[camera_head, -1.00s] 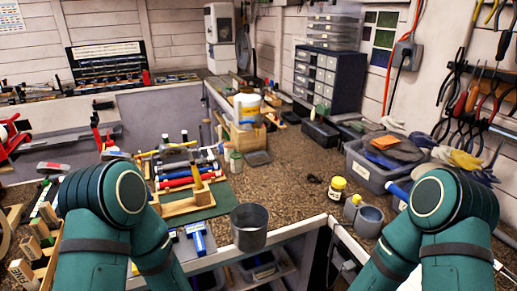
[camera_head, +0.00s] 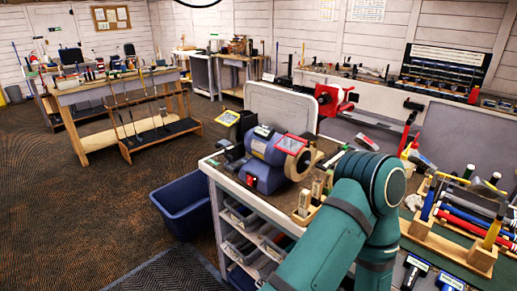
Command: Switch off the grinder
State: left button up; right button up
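The grinder (camera_head: 264,158) is a blue-purple bench machine with a tan wheel or belt at its right side and a clear reddish shield (camera_head: 291,145) above. It stands on the left end of the workbench. A small red switch (camera_head: 251,181) shows low on its front. My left arm's teal elbow rises just right of the grinder, and its links run down out of the picture. My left gripper is out of view. My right arm and gripper are also out of view. I cannot tell whether the grinder is running.
A blue bin (camera_head: 184,205) stands on the floor left of the bench. A grey panel (camera_head: 281,108) and a red vise (camera_head: 332,99) are behind the grinder. Wooden blocks (camera_head: 307,203) lie between grinder and arm. A club rack (camera_head: 160,130) stands further left. The floor in front is open.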

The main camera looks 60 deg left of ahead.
aim_at(250, 179)
jog(key=u, duration=2.05)
